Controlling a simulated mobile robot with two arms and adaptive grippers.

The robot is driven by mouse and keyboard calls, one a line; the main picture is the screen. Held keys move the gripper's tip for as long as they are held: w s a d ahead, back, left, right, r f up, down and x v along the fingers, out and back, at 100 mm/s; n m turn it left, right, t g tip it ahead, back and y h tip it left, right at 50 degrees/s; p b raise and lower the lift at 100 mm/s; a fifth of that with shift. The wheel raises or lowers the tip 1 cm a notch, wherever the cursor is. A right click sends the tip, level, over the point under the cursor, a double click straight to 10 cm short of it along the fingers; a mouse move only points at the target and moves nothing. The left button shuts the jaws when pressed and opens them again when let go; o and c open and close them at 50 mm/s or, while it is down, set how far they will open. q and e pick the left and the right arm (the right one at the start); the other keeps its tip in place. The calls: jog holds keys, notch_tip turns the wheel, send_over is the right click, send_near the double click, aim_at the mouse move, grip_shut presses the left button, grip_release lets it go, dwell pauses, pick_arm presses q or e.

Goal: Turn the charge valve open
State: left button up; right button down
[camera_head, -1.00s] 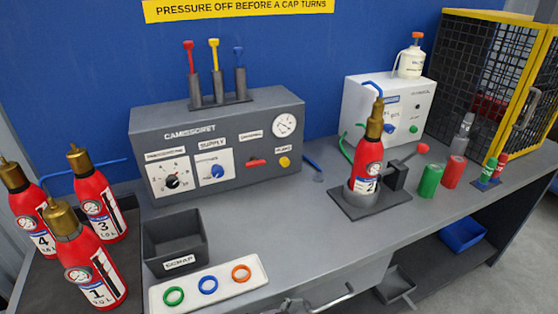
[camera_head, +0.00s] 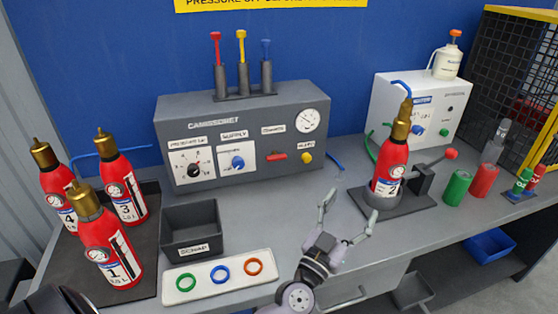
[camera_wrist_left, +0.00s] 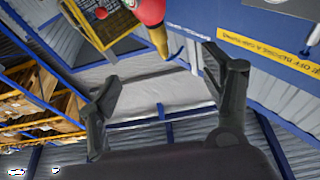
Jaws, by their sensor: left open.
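The grey control box (camera_head: 240,120) stands at the back of the bench. On its face are a red handle (camera_head: 277,156), lying about level under a small blurred label that may name the charge valve, a blue supply knob (camera_head: 237,163), a black knob (camera_head: 195,171), a yellow button (camera_head: 306,157) and a gauge (camera_head: 308,120). My left gripper (camera_head: 348,214) is open and empty over the bench's front part, below and right of the red handle, apart from it. Its spread fingers also show in the left wrist view (camera_wrist_left: 165,65). My right gripper is out of view.
Extinguisher 2 (camera_head: 391,165) stands in a holder with a red-knobbed lever (camera_head: 450,154), right of my gripper. A scrap bin (camera_head: 190,231) and a tray (camera_head: 262,287) of coloured rings lie left. Several extinguishers (camera_head: 112,245) stand far left.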

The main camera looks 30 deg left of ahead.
pick_arm(q)
jog(key=w+a+n+g+y, duration=0.1)
jog(key=w+a+n+y, duration=0.2)
jog(key=a+n+y, duration=0.55)
jog(key=n+g+y, duration=0.3)
jog(key=g+y, duration=0.4)
jog(key=g, duration=0.2)
send_near(277, 159)
jog(key=x, duration=0.9)
jog(key=shift+w+a, duration=0.2)
jog(key=shift+w, duration=0.05)
jog(key=shift+c, duration=0.2)
